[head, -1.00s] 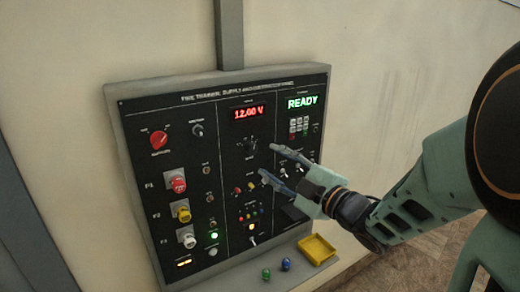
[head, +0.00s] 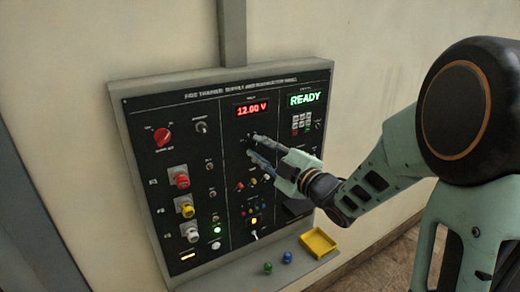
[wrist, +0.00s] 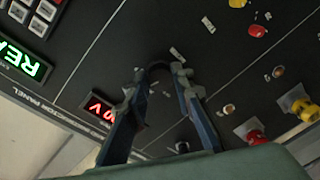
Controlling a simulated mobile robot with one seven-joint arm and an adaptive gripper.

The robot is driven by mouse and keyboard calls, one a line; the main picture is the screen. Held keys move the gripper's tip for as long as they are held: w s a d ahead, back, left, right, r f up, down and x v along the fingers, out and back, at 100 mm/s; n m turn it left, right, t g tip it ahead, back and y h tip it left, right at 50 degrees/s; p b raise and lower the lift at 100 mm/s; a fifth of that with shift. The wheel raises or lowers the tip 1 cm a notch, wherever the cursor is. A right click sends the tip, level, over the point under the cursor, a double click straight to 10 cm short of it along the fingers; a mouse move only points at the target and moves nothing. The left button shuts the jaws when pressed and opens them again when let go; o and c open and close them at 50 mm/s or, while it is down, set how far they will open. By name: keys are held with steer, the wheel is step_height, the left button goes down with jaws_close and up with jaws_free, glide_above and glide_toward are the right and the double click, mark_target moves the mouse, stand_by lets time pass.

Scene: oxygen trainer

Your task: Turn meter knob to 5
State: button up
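The meter knob is a small dark knob below the red 12.00 V display (head: 252,110) on the black panel; my fingers mostly cover it in the head view. In the wrist view a dark rounded shape, seemingly the knob (wrist: 158,68), sits between my fingertips. My gripper (head: 251,145) is open, with one finger above and one below the knob area. In the wrist view my gripper (wrist: 158,82) has a fingertip on each side of it. I cannot tell whether they touch it, nor where the knob points.
A red rotary switch (head: 162,137) and red, yellow and white plugs are on the panel's left. A green READY display (head: 303,99) and keypad (head: 301,123) are on the right. A yellow tray (head: 318,242) and green and blue caps lie on the ledge below.

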jaws_close()
steer(key=shift+f, duration=0.1)
steer(key=m+b, duration=0.2)
steer(key=m, duration=0.1)
steer(key=shift+f+b, duration=0.15)
steer(key=shift+b, duration=0.25)
steer(key=shift+m+t+b, duration=0.3)
steer(key=shift+m+b, duration=0.5)
steer(key=shift+m, duration=1.7)
steer(key=o, duration=0.7)
jaws_free()
